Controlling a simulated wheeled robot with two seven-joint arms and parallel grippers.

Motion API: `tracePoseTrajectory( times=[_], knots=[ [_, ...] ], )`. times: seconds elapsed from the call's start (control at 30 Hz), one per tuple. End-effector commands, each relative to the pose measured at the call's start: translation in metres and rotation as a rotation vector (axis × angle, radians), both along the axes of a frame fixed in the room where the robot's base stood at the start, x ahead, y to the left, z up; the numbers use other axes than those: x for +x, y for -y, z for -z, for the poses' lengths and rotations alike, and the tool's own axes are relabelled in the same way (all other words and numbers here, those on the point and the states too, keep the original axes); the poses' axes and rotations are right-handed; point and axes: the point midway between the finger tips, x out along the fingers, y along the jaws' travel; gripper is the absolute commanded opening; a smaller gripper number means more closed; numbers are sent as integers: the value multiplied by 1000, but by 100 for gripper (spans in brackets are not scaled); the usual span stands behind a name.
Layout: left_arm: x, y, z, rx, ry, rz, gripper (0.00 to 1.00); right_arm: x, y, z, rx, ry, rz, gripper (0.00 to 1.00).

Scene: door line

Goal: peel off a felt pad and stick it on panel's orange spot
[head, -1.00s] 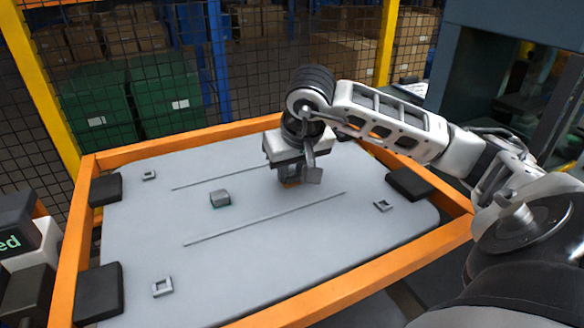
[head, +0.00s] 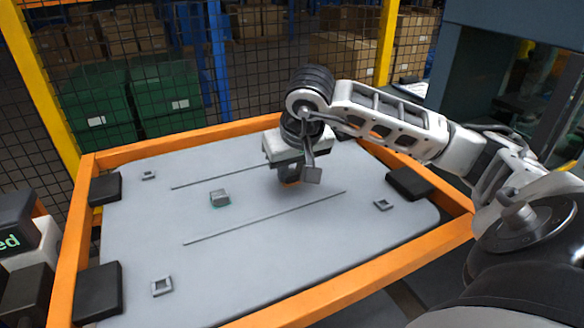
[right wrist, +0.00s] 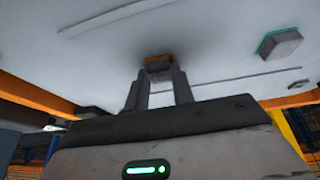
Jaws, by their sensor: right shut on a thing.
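My right gripper (head: 290,182) points down at the middle right of the grey panel (head: 130,240). In the right wrist view its two dark fingers (right wrist: 160,80) are shut on a small felt pad (right wrist: 160,65), which is mostly hidden in the head view. The orange spot (right wrist: 148,57) shows as a rim around the pad; whether the pad touches it I cannot tell. A second grey block (head: 220,198) with a teal edge sits on the panel to the left, and it also shows in the right wrist view (right wrist: 282,44). My left gripper is not in view.
An orange frame (head: 350,288) surrounds the panel, with black corner blocks (head: 97,290). Thin raised lines (head: 265,218) and small square fittings (head: 162,286) are on the panel. Mesh fencing and green bins (head: 165,90) stand behind. The left half of the panel is mostly clear.

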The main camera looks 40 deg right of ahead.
Motion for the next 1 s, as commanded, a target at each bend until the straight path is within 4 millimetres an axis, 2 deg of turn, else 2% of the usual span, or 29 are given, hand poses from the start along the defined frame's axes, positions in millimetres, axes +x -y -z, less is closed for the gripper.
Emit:
tracePoseTrajectory(
  times=[0.9, 0.93, 1.0],
  knots=[
    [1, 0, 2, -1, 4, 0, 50, 0, 0, 5, 1, -2, 0, 0],
    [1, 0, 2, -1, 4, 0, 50, 0, 0, 5, 1, -2, 0, 33],
    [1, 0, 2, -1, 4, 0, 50, 0, 0, 5, 1, -2, 0, 50]
  ],
)
